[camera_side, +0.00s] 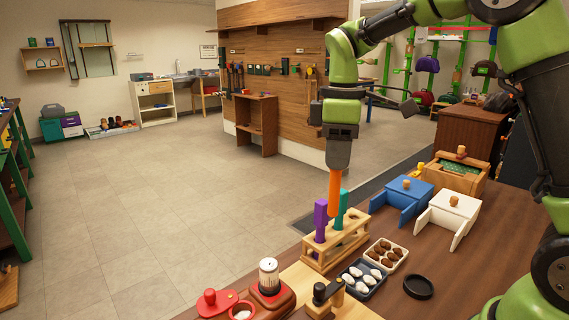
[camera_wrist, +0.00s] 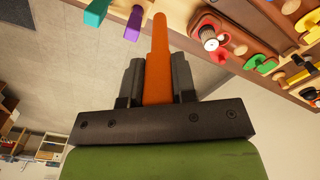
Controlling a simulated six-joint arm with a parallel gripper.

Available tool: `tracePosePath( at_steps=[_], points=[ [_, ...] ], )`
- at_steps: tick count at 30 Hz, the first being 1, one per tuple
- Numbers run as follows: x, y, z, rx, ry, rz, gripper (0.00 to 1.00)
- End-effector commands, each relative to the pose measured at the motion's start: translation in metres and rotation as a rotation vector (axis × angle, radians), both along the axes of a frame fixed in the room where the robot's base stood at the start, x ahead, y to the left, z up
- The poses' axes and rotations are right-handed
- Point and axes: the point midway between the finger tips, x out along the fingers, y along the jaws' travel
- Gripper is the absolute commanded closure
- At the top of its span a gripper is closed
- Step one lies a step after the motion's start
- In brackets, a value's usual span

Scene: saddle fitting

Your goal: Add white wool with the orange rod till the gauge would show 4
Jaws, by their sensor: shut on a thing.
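My gripper (camera_side: 339,158) points down and is shut on the orange rod (camera_side: 335,188), also seen between the fingers in the wrist view (camera_wrist: 158,62). The rod hangs upright over the wooden rack (camera_side: 312,255); its lower end appears between the purple rod (camera_side: 320,218) and the teal rod (camera_side: 341,208), seemingly above the rack's top. White wool tufts (camera_side: 362,279) lie in a dark tray in front of the rack. A white marked cylinder on a red-brown base (camera_side: 268,276) may be the gauge; its reading is too small to tell.
A light tray of brown tufts (camera_side: 387,256) adjoins the white wool. A black round dish (camera_side: 418,286) stands to the right. A blue box (camera_side: 402,195) and white box (camera_side: 449,212) have open doors. A wooden stand with a dark fitting (camera_side: 324,296) is at the front.

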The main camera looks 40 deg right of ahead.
Motion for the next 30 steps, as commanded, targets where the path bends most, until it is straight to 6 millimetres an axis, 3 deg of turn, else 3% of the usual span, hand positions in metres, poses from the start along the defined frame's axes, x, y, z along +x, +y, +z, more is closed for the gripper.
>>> tracePosePath(
  at_steps=[3,9,21,30],
  points=[
    [-0.015,-0.028,0.000,0.002,-0.001,-0.069,0.92],
    [-0.037,-0.059,-0.002,0.002,-0.005,-0.148,0.92],
    [-0.035,-0.055,-0.074,0.004,0.004,-0.135,0.92],
    [-0.035,-0.055,-0.099,0.003,0.000,-0.136,0.92]
  ],
)
